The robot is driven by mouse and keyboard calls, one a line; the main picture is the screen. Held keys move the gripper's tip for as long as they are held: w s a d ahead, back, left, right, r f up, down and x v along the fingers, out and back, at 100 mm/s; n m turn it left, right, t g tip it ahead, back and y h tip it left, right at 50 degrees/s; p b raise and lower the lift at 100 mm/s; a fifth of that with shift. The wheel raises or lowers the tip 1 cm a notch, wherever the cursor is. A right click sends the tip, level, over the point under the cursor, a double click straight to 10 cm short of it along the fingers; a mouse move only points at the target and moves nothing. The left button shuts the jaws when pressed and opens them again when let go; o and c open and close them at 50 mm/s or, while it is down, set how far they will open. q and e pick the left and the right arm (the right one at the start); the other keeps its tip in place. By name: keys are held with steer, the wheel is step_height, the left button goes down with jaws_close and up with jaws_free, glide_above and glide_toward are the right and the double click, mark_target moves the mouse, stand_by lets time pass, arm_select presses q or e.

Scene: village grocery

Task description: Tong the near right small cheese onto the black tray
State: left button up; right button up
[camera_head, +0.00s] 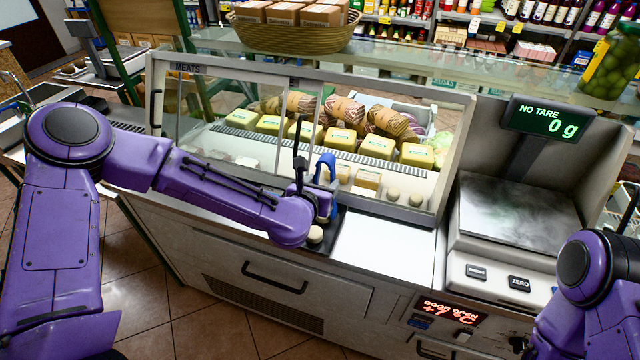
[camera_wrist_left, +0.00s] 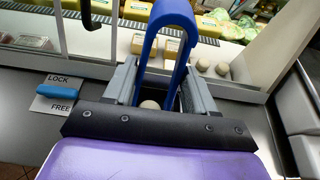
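My left gripper (camera_wrist_left: 162,92) has its grey fingers on either side of the blue tongs (camera_wrist_left: 150,45) and is shut on them. The tongs (camera_head: 326,172) stand upright at the front of the meat case, over the black tray (camera_head: 336,222). A small pale round cheese (camera_head: 315,234) shows low by the gripper, at the tray; it also appears between the tong arms in the left wrist view (camera_wrist_left: 150,105). Whether the tong tips touch it is hidden. Two more small round cheeses (camera_head: 392,194) (camera_head: 416,199) sit inside the case at right. My right gripper is out of view.
Boxy cheeses (camera_head: 367,179) and yellow blocks (camera_head: 342,139) fill the case behind. A white board (camera_head: 385,245) lies right of the tray. The scale (camera_head: 515,210) stands further right, reading 0 g. An open-edged glass panel and a dark upright handle (camera_head: 300,140) are close to the gripper.

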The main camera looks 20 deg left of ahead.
arm_select(q)
step_height(320, 180, up, 10)
steer(key=p, duration=0.6)
steer(key=shift+p, duration=0.4)
